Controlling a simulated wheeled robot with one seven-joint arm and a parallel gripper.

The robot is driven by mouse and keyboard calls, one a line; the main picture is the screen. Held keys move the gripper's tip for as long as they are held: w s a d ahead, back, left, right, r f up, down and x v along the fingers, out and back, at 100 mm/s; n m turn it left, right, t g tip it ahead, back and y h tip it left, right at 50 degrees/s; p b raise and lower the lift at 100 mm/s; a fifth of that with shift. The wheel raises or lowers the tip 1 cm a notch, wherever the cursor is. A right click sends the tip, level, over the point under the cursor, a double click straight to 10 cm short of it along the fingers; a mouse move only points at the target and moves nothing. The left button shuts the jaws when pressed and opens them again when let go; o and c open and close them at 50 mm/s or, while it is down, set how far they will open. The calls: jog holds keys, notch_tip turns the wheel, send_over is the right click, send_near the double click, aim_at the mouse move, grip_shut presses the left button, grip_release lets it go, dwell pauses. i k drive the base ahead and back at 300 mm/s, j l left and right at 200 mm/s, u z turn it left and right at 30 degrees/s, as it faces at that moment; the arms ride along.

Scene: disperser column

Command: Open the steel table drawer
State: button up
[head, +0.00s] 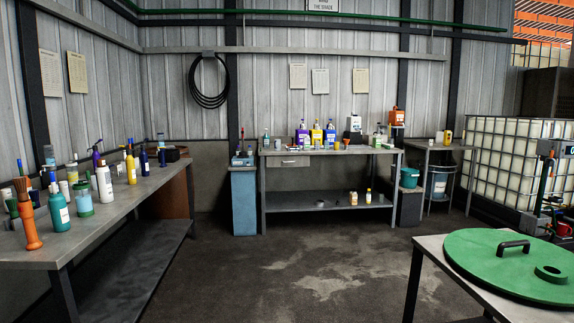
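The steel table (332,152) stands against the back wall, with a lower shelf near the floor. Its drawer (289,162) is a small grey front below the left end of the top, with a small darker mark in its middle that looks like a handle. The drawer looks shut, its front about level with the table's edge. My gripper is not in view, so where it is relative to the drawer does not show.
A bench (115,200) crowded with bottles runs along the left. A blue cabinet (243,200) stands just left of the steel table. A green round lid (497,255) lies on a table at the front right. The floor (290,265) between is clear.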

aim_at(282, 160)
jog(key=i+u, duration=0.35)
jog(key=i, duration=6.1)
jog(key=i+j+z, duration=0.1)
jog(key=i, duration=0.5)
jog(key=i+j, duration=0.1)
jog(key=i, duration=0.5)
jog(key=z, duration=0.05)
